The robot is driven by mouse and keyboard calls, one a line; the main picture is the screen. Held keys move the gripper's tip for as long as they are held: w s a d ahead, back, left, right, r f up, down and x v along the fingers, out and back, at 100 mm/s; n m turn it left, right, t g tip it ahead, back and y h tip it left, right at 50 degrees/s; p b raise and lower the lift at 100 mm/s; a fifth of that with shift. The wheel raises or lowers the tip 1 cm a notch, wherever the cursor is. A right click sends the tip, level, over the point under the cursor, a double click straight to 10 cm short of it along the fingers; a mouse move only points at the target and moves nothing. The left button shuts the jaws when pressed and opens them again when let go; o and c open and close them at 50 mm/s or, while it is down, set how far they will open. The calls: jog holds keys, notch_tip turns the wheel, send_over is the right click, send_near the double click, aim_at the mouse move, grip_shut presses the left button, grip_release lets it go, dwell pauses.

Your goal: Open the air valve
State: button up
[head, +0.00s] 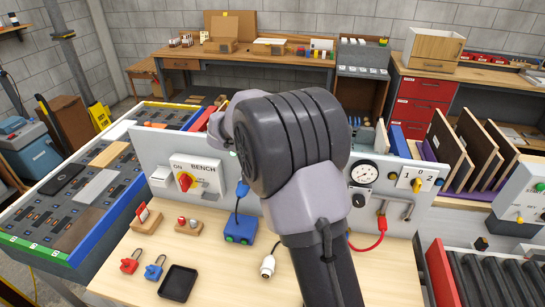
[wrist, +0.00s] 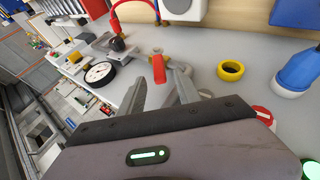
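The air valve's red lever (wrist: 158,68) shows in the wrist view, on a small brass-coloured fitting beside a grey pipe on the light grey panel (wrist: 205,48). My gripper (wrist: 162,84) is open, its two grey fingers pointing at the panel. The lever shows between the fingertips, with a gap to each side; I cannot tell how deep it sits between them. In the head view my arm hides the gripper and the valve. The pressure gauge (head: 364,172) is on the panel right of my arm, and it also shows in the wrist view (wrist: 100,72).
A yellow ring (wrist: 231,70) and a blue plug (wrist: 297,72) are right of the fingers in the wrist view. A red hose (head: 370,243) hangs at the panel. A blue box (head: 240,229), padlocks (head: 130,262) and a black tray (head: 178,283) are on the bench.

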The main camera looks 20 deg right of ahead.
jog(key=p+v, duration=0.3)
jog(key=v, duration=1)
jog(key=shift+r, duration=0.1)
jog(key=shift+c, duration=0.2)
